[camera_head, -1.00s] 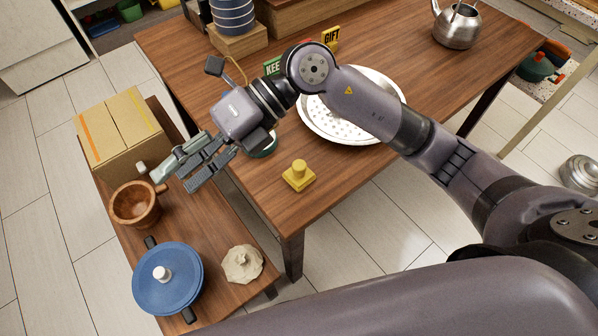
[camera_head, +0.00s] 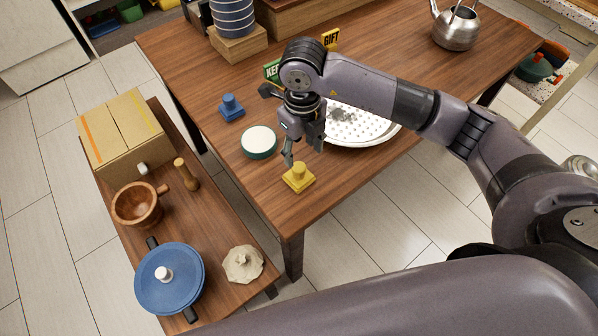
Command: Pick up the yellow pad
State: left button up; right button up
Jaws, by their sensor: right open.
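The yellow pad (camera_head: 298,178) is a square base with a round knob on top. It sits on the wooden table (camera_head: 340,185) near its front corner. My right gripper (camera_head: 303,158) points down just above and behind the yellow pad, with its fingers apart and nothing between them. It looks close to the knob, but I cannot tell whether it touches. My left gripper does not show.
A blue pad (camera_head: 231,108) and a green-sided white round item (camera_head: 259,142) stand left of my gripper. A perforated metal tray (camera_head: 365,135) lies right behind it. A lower bench (camera_head: 205,225) holds a box, wooden mortar, pestle, blue pot and pale lid.

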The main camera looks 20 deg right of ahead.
aim_at(299, 167)
notch_tip(299, 167, down, 3)
jog(key=shift+r, duration=0.1)
jog(key=f, duration=0.1)
jog(key=f+p, duration=0.1)
jog(key=f, duration=0.2)
jog(key=shift+s+a+p, duration=0.1)
jog(key=shift+a+p, duration=0.2)
jog(key=shift+f, duration=0.65)
jog(key=shift+c, duration=0.5)
grip_shut()
jog(key=shift+r, duration=0.1)
notch_tip(299, 167, up, 20)
jog(key=b, duration=0.1)
jog(key=shift+b, duration=0.4)
